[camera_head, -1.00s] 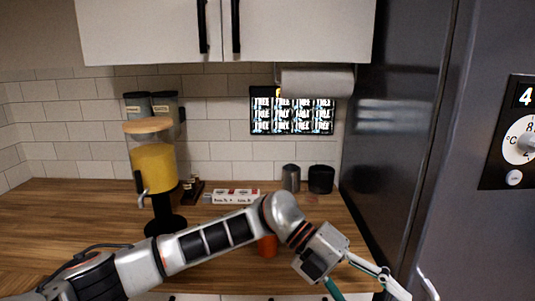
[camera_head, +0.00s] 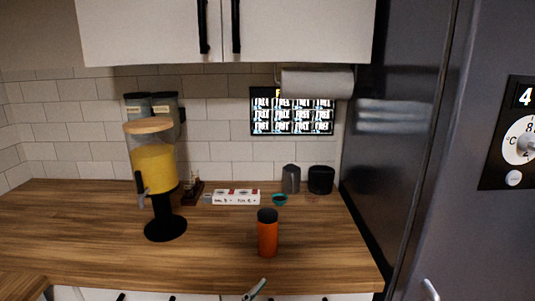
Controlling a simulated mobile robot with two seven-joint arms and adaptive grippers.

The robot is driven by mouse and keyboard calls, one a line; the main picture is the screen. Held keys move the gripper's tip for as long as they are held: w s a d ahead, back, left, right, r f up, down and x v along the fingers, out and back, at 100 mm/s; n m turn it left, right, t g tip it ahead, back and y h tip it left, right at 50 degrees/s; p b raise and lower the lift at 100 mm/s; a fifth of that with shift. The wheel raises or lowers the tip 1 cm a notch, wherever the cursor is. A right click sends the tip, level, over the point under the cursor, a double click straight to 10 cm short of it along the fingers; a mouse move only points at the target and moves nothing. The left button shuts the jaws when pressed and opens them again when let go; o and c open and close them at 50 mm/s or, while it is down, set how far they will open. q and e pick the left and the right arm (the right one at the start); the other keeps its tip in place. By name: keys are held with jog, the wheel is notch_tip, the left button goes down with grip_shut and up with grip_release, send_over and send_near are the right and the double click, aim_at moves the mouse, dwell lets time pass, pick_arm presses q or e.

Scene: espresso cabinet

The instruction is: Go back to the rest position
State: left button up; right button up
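Only a pale greenish fingertip of my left gripper (camera_head: 255,290) shows at the bottom edge, in front of the counter's front edge. The rest of it is below the picture, so its opening cannot be told. I see nothing held at the visible tip. My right gripper is not in view.
On the wooden counter (camera_head: 90,225) stand an orange bottle with a dark lid (camera_head: 268,238), a yellow-filled dispenser (camera_head: 155,170), a white box (camera_head: 236,197), a small teal item (camera_head: 280,199) and two dark containers (camera_head: 320,180). A dark fridge (camera_head: 400,150) borders the right.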

pick_arm(q)
jog(key=s+a+f+n+g+y, duration=0.2)
jog(key=s+a+f+n+y, duration=0.1)
jog(key=s+a+f, duration=0.6)
jog(key=s+a+f+n+g+y, duration=0.3)
jog(key=s+a+f+y, duration=0.3)
jog(key=a+f, duration=0.7)
notch_tip(320, 180, down, 3)
jog(key=s+n, duration=0.1)
jog(key=s, duration=0.1)
jog(key=shift+s+g+y, duration=0.3)
jog(key=shift+s, duration=0.1)
jog(key=shift+f, duration=0.1)
